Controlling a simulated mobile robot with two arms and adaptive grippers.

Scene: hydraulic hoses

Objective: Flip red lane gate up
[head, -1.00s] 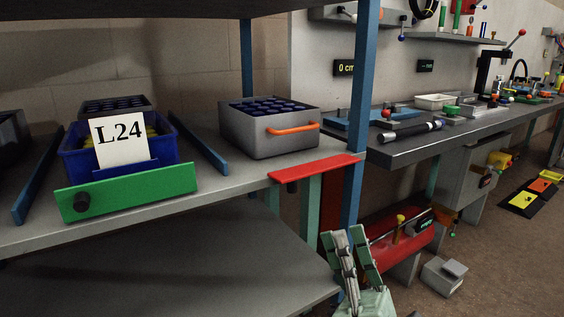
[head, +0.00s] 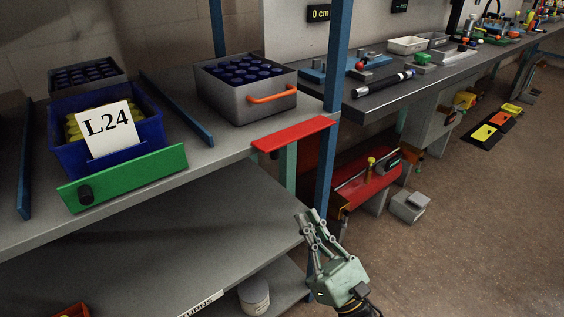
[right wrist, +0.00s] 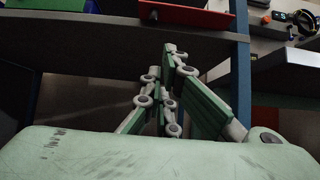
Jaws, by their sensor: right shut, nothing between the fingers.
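The red lane gate (head: 293,134) lies flat, sticking out from the shelf's front edge in front of the grey bin with the orange handle. In the right wrist view its red underside (right wrist: 187,14) shows at the top. My right gripper (head: 308,214) is shut and empty, below and slightly right of the red gate, apart from it. Its fingers also show in the right wrist view (right wrist: 172,50), below the shelf edge. My left gripper is not in view.
A green gate (head: 124,178) stands upright before the blue bin (head: 68,160) labelled L24. A grey bin (head: 222,98) of blue-capped items sits behind the red gate. A blue post (head: 333,140) rises just right of it. Open floor (head: 470,220) lies to the right.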

